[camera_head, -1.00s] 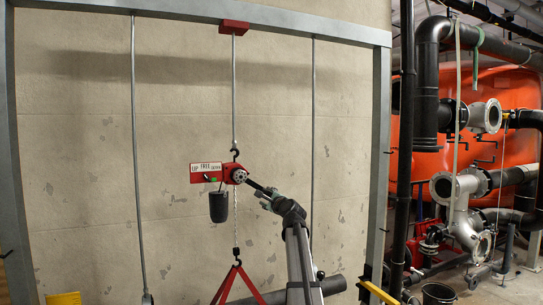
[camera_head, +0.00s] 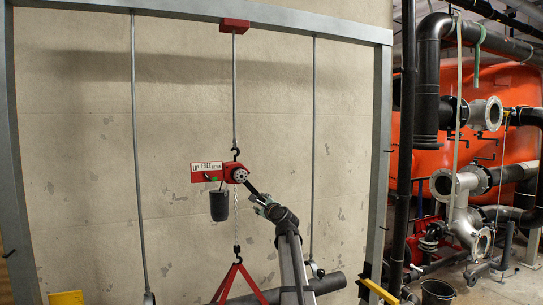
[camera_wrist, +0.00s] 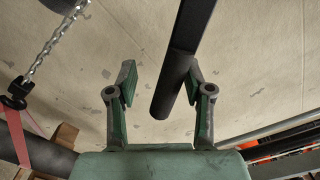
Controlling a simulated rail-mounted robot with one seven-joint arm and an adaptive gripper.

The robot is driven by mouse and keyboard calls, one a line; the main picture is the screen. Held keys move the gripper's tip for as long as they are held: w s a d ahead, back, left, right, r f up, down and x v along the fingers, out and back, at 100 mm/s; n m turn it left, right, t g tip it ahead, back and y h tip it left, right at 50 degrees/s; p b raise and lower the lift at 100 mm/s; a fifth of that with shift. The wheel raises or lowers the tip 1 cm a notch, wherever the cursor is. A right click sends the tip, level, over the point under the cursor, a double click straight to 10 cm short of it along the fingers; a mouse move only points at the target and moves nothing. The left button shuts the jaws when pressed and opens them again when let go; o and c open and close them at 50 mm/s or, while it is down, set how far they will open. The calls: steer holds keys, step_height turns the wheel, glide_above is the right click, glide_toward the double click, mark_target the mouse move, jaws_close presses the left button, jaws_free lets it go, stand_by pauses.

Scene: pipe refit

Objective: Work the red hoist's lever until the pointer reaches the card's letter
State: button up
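The red hoist (camera_head: 236,172) hangs from a hook on a rod in the metal frame. Its red plate (camera_head: 205,168) carries an UP/FREE/DOWN label with a small green mark under it. The dark lever (camera_head: 253,187) slants down and right from the hoist to my gripper (camera_head: 262,204). In the wrist view the lever (camera_wrist: 178,70) passes between the fingers of my gripper (camera_wrist: 158,88). It lies close to the right finger, with a clear gap to the left finger. I cannot make out the pointer or a card's letter.
Red slings (camera_head: 226,285) and a chain (camera_head: 237,235) hang below, near a dark pipe (camera_head: 330,284). A yellow object (camera_head: 66,298) is at bottom left. Vertical rods (camera_head: 313,130) flank the hoist.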

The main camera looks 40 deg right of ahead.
steer(key=shift+s+d+r+n+b, duration=0.2)
steer(key=shift+d+r+n+b, duration=0.1)
steer(key=shift+d+r, duration=0.35)
steer(key=shift+s+d+r+n+b, duration=0.2)
steer(key=shift+d+r+n, duration=0.1)
steer(key=shift+d+r, duration=0.35)
steer(key=shift+d+f, duration=0.1)
steer(key=shift+d+r, duration=0.25)
steer(key=shift+r, duration=0.1)
steer(key=r, duration=0.1)
steer(key=d+r+n, duration=0.1)
steer(key=shift+s+d+r+n+b, duration=0.2)
steer(key=shift+d+r+n+b, duration=0.1)
steer(key=shift+r+b, duration=0.1)
steer(key=shift+s+d+r+n, duration=0.1)
steer(key=shift+d+r+n, duration=0.15)
steer(key=shift+r, duration=0.4)
steer(key=shift+d+r+n, duration=0.1)
steer(key=shift+r+n, duration=0.1)
steer(key=shift+r, duration=0.4)
steer(key=shift+s+d+r+n, duration=0.1)
steer(key=shift+d+r+n, duration=0.15)
steer(key=shift+r, duration=0.4)
steer(key=shift+w+r, duration=0.1)
